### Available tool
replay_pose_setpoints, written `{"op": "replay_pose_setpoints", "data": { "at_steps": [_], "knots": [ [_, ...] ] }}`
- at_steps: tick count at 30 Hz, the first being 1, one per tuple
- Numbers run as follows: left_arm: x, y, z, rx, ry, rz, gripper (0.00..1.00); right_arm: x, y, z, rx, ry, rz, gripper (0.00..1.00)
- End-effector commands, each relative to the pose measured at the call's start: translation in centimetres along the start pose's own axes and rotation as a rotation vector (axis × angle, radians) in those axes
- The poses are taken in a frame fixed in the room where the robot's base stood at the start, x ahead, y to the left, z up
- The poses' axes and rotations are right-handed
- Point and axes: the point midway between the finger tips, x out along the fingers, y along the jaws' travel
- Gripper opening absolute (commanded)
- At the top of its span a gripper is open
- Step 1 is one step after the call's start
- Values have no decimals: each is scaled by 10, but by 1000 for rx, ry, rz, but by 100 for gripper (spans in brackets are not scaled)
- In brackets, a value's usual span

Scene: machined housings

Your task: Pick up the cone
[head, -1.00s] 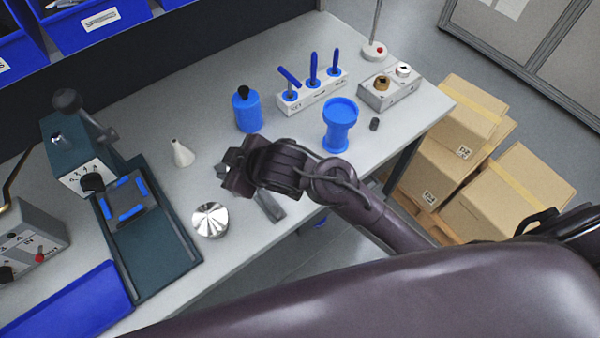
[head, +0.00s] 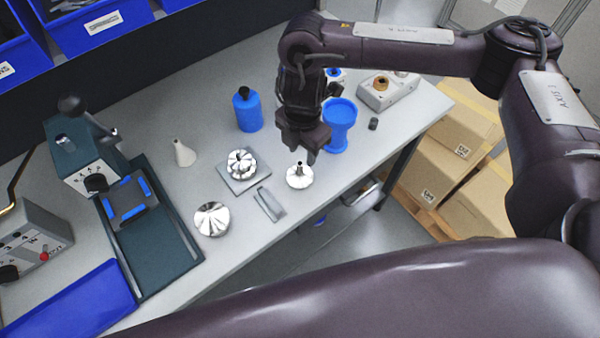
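A shiny silver conical piece (head: 211,219) sits on the bench left of centre. A second silver piece (head: 299,177), with a flared base and a short dark-tipped stem, stands near the bench's front edge. My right gripper (head: 298,153) points down just above this stemmed piece, its fingers apart on either side of the stem; I cannot tell whether they touch it. A finned silver wheel (head: 241,164) rests on a grey square plate (head: 235,184). A small white tapered piece (head: 183,153) stands farther back. My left gripper is not in view.
A grey bar (head: 269,204) lies on the bench. A blue bottle (head: 247,112) and a blue cup-shaped stand (head: 339,133) are near my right gripper. A dark press fixture (head: 150,235) and a blue tray (head: 70,305) fill the left.

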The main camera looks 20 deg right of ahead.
Motion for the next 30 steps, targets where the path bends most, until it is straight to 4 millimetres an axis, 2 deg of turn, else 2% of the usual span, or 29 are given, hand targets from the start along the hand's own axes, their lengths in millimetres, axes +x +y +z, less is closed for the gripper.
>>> {"op": "replay_pose_setpoints", "data": {
  "at_steps": [11, 18, 27, 28, 30],
  "knots": [
    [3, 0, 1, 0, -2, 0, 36, 38, 2, 0, 2, 0, -7, 39],
    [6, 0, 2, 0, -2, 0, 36, 70, 7, 1, 2, 0, -6, 39],
    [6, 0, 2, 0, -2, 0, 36, 75, 8, 2, 0, -2, -2, 39],
    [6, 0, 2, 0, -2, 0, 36, 75, 8, 2, 0, -2, -2, 38],
    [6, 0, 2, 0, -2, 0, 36, 75, 8, 2, 0, -2, -2, 29]
  ]
}}
